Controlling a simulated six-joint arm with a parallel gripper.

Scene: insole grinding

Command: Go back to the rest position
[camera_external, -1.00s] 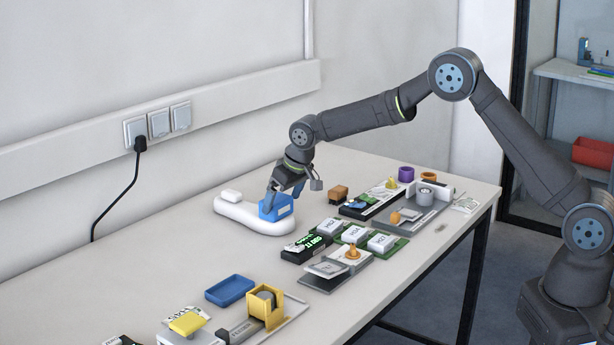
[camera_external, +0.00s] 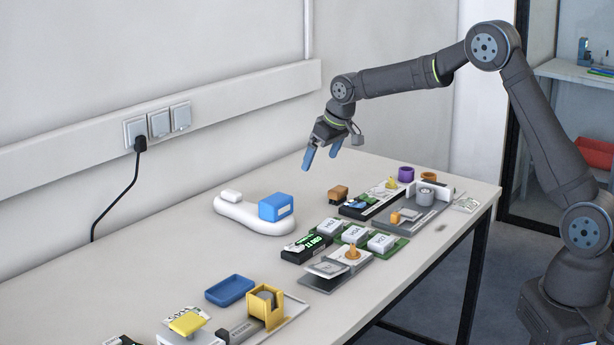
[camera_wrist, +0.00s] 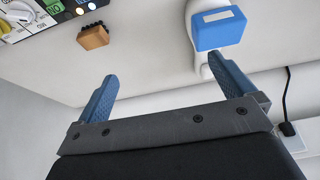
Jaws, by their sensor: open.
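My gripper (camera_external: 322,158) is open and empty, raised above the far part of the table, with its blue fingers spread and pointing down. It also shows in the wrist view (camera_wrist: 165,85), with nothing between the fingers. A blue block (camera_external: 276,207) with a pale label sits on the right end of a white insole-shaped piece (camera_external: 238,212). The block also shows in the wrist view (camera_wrist: 219,29), apart from the fingers. My gripper is above and to the right of the block in the external view.
Several fixtures and boxes stand along the table's right side. An orange-brown brush (camera_external: 338,193) stands near the white piece. A blue tray (camera_external: 230,290) and a yellow holder (camera_external: 265,306) are at the front. Wall sockets (camera_external: 158,122) with a plugged black cable are behind. The air around my gripper is clear.

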